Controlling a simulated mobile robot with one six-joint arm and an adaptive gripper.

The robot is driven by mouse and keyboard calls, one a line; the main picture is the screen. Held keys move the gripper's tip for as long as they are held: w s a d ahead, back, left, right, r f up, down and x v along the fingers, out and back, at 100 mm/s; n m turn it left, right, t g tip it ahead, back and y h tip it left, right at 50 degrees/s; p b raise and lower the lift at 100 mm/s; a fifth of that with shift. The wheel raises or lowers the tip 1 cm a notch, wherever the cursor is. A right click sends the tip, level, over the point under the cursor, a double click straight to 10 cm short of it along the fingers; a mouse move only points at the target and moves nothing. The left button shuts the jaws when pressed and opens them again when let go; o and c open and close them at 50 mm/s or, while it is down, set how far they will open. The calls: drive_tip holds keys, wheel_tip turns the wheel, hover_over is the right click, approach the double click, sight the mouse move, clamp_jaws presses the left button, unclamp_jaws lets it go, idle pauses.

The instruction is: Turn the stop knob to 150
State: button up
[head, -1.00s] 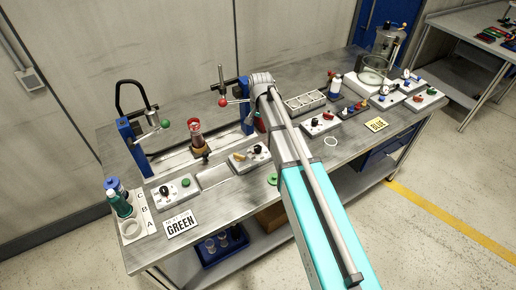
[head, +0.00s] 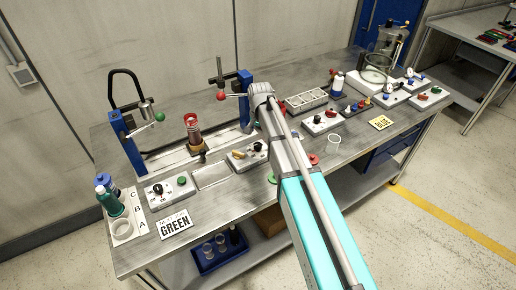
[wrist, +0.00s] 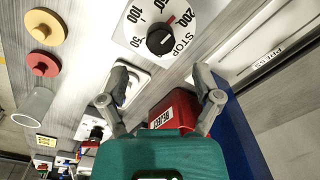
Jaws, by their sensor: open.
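The stop knob (wrist: 160,40) is a round black knob on a white dial (wrist: 188,34) in the wrist view. The dial reads 50, 100, 200 and STOP; its upper edge is cut off, and no 150 shows. A red mark lies on the dial between 100 and 200. Which way the knob points is hard to tell. My gripper (wrist: 160,74) is open and empty, its two fingers apart below the dial in the picture, not touching the knob. In the head view my arm hides the gripper and the knob.
A red box (wrist: 172,112) sits between and behind my fingers. A clear cup (wrist: 34,104), a yellow disc (wrist: 45,25) and a red disc (wrist: 43,63) are at left. In the head view the bench holds a press (head: 135,140), switch boxes and a white tray (head: 306,101).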

sight(258, 144)
drive_tip(key=shift+f+b, duration=2.6)
drive_tip(key=shift+f, duration=0.3)
drive_tip(key=shift+a, duration=0.1)
clamp_jaws()
drive_tip(key=shift+n, duration=0.4)
drive_tip(key=n, duration=0.2)
drive_tip(key=shift+n, duration=2.2)
